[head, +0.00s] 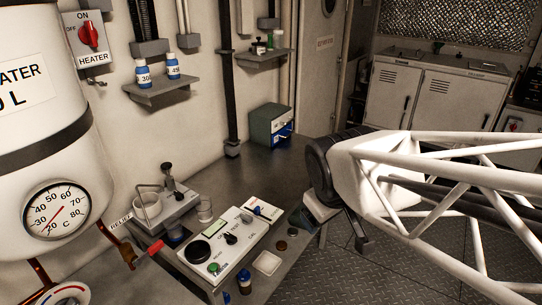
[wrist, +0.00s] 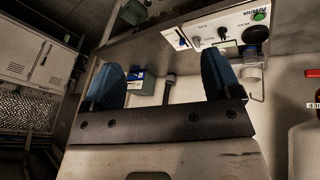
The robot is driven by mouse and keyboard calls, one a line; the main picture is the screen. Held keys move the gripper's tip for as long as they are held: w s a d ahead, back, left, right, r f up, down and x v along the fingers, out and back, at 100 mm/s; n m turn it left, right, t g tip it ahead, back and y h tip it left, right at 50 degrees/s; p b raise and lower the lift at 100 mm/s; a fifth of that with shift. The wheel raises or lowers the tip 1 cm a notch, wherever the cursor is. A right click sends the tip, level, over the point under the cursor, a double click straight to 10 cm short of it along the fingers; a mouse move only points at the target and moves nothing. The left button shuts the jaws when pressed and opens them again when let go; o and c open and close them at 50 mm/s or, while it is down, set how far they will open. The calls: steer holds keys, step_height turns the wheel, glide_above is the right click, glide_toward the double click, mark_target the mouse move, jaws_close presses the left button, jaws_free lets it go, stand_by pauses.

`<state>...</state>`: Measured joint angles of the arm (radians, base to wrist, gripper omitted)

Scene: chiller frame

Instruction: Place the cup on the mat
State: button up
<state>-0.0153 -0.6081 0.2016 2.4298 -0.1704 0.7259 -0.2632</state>
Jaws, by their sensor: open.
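A small pale, clear-looking cup (head: 205,211) stands on the bench to the left of the white control panel in the head view. A second round vessel (head: 150,205) sits in a grey stand behind it. A small pale square (head: 267,262), which may be the mat, lies at the bench's front right; nothing stands on it. My gripper (wrist: 161,82) shows in the wrist view with its two blue fingers wide apart and nothing between them. It is away from the cup, and its fingertips cannot be made out in the head view.
The control panel (head: 222,243) takes up the middle of the bench. A blue-capped bottle (head: 244,281) stands at the front edge. A grey-green box (head: 271,125) stands at the back. A white tank (head: 40,110) with a gauge and a red-handled valve (head: 148,251) crowd the left.

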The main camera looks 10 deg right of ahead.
steer(key=s+a+m+g+y, duration=0.1)
steer(key=s+m+g, duration=0.1)
steer(key=s+m, duration=0.2)
steer(key=s, duration=0.3)
steer(key=shift+s+m, duration=0.2)
steer(key=shift+m, duration=0.1)
stand_by(1.7)
